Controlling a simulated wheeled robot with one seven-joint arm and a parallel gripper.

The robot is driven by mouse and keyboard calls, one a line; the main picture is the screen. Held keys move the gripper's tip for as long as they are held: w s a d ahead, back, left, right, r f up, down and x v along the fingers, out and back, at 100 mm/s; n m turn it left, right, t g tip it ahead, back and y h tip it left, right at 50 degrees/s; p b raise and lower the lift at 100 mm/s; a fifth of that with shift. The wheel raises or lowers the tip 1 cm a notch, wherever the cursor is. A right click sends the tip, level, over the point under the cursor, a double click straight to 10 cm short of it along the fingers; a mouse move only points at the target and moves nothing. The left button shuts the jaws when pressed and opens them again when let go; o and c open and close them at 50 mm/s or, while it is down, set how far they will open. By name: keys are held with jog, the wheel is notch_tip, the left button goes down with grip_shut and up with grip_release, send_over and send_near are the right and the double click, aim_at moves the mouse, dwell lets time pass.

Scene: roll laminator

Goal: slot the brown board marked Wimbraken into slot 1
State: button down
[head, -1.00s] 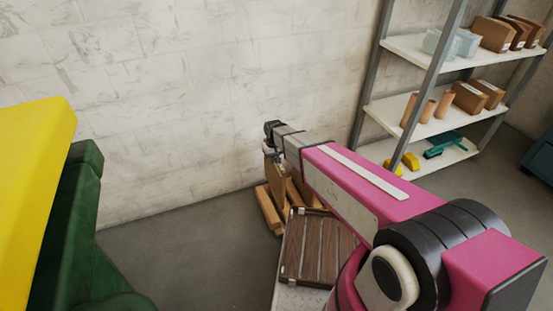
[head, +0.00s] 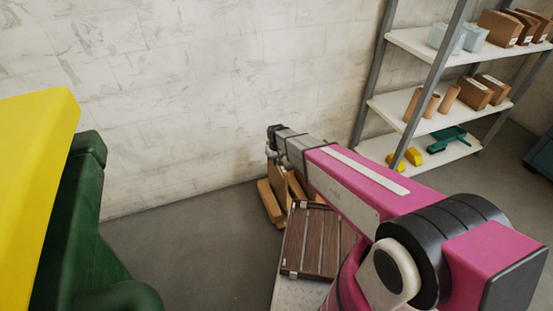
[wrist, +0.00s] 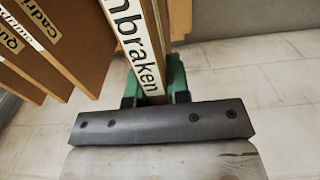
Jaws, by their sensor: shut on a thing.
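In the wrist view, the brown board (wrist: 155,30) has a white label ending in "mbraken"; the start of the word is cut off. My gripper (wrist: 153,88) has green fingers on either side of the board's labelled edge and is shut on it. Further brown boards (wrist: 70,35) stand to the left, with labels partly readable as "cadrim" and "quo". In the head view, my gripper (head: 274,140) is at the far end of my pink arm, small and mostly hidden, above light wooden pieces (head: 269,202) by the wall. No slot number is readable.
A brown slatted panel (head: 318,240) lies on a grey surface near my arm. A shelf rack (head: 425,95) with boxes, tubes and a green dustpan stands at the right. A green and yellow object (head: 45,180) is close at the left. Floor is clear between (head: 195,250).

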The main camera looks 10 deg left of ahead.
aim_at(276, 172)
jog(key=shift+f, duration=4.3)
jog(key=c, duration=1)
grip_release()
notch_tip(276, 172, up, 11)
jog(key=shift+f, duration=0.1)
jog(key=shift+d, duration=0.1)
